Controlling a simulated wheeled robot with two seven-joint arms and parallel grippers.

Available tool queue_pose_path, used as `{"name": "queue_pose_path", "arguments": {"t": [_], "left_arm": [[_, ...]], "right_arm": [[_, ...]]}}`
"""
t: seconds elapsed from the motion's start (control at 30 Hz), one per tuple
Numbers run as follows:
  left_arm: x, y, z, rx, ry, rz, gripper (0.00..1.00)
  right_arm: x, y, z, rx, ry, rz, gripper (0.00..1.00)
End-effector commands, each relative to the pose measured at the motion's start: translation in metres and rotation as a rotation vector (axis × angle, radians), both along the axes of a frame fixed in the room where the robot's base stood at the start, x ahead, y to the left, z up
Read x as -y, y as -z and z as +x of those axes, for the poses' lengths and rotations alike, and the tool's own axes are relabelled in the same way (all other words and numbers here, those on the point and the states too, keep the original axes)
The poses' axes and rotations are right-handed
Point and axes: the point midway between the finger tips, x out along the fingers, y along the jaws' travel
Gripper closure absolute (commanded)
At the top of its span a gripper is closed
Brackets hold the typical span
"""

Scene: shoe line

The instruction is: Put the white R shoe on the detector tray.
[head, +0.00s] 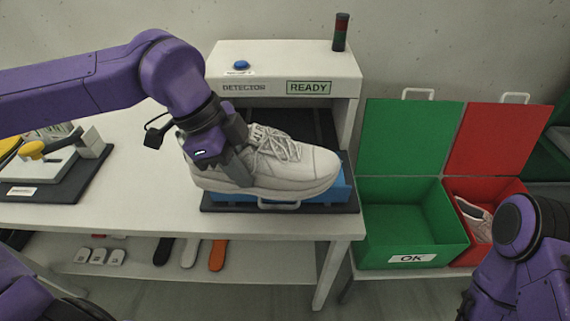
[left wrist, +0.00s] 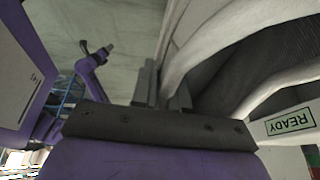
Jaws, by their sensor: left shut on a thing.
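The white shoe (head: 290,168) is at the detector's mouth, over the detector tray, with its toe to the right. My left gripper (head: 240,172) is shut on the shoe near its heel end. In the left wrist view the shoe (left wrist: 225,50) fills the upper right, with the left gripper's fingers (left wrist: 162,88) at its edge. The detector tray shows its dark base and handle (head: 280,204) and a blue part (head: 345,185) under the shoe. I cannot tell whether the shoe touches the tray. My right gripper is not in view.
The detector (head: 280,75) displays READY and has a blue button (head: 241,65) on top. An open green OK bin (head: 410,225) and a red bin (head: 490,200) holding a shoe stand at right. A fixture (head: 55,160) stands at left. Insoles (head: 190,252) lie on the lower shelf.

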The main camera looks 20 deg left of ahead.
Motion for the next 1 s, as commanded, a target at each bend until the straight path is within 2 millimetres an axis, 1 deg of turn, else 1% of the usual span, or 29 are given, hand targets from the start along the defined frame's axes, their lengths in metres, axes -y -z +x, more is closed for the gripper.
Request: {"name": "queue_pose_path", "arguments": {"t": [0.07, 0.17, 0.27, 0.33, 0.43, 0.5, 0.6, 0.7, 0.87, 0.9, 1.0], "left_arm": [[0.001, 0.000, 0.002, 0.000, -0.036, 0.002, 1.00], [0.003, 0.006, 0.016, -0.003, -0.048, 0.008, 1.00], [0.008, 0.018, 0.042, -0.006, -0.050, 0.012, 1.00], [0.013, 0.023, 0.061, -0.009, -0.048, 0.006, 1.00], [0.019, 0.035, 0.088, -0.008, -0.045, 0.006, 1.00], [0.022, 0.053, 0.101, -0.010, -0.044, 0.005, 1.00], [0.025, 0.071, 0.116, -0.007, -0.043, 0.004, 1.00], [0.027, 0.084, 0.126, -0.005, -0.043, 0.003, 1.00], [0.030, 0.100, 0.138, -0.006, -0.042, 0.003, 1.00], [0.030, 0.109, 0.137, -0.006, -0.042, 0.003, 1.00], [0.030, 0.124, 0.136, -0.004, -0.042, 0.002, 1.00]], "right_arm": [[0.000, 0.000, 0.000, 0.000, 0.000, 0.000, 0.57], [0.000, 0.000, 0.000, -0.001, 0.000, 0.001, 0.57], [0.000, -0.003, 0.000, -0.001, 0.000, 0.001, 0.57], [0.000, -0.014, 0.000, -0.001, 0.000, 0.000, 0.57], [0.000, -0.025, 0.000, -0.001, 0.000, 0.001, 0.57], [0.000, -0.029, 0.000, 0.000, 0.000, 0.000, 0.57], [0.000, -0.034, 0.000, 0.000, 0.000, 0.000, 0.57], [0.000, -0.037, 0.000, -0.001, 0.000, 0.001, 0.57], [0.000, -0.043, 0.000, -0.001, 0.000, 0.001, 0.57], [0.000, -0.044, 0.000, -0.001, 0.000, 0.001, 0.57], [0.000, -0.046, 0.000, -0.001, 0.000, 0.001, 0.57]]}}
